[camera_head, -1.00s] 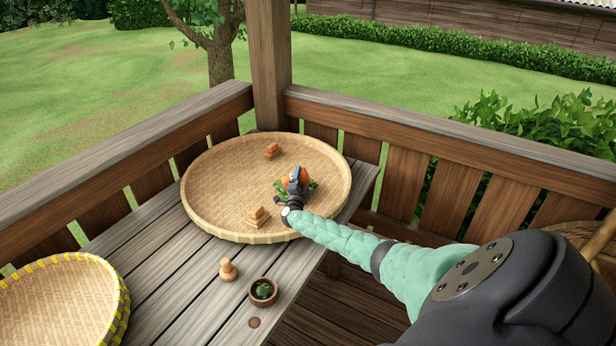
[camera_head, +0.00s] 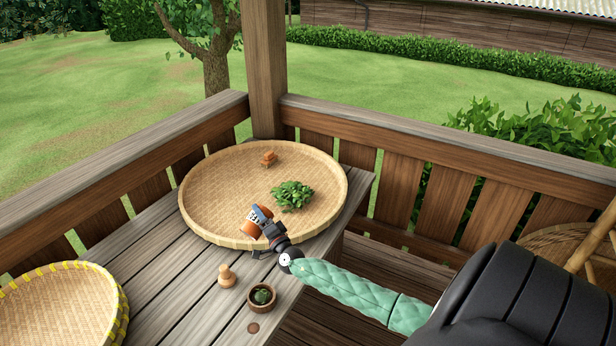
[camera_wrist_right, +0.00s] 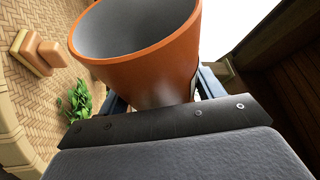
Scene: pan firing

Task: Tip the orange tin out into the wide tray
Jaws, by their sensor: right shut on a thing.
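The orange tin (camera_head: 250,228) is held by my right gripper (camera_head: 266,226), above the near edge of the wide woven tray (camera_head: 215,190). In the right wrist view the tin (camera_wrist_right: 150,75) sits between the jaws, its mouth towards the camera's upper left. The visible grey inside looks empty; its bottom is hidden. A heap of green leaves (camera_head: 292,195) lies in the tray, right of its middle, apart from the tin. It also shows in the wrist view (camera_wrist_right: 76,103). My left gripper is out of view.
A small wooden block (camera_head: 268,159) lies at the tray's far side. A wooden peg (camera_head: 227,276) and a small plant pot (camera_head: 262,297) stand on the table before the tray. A yellow-rimmed basket (camera_head: 60,305) is at left.

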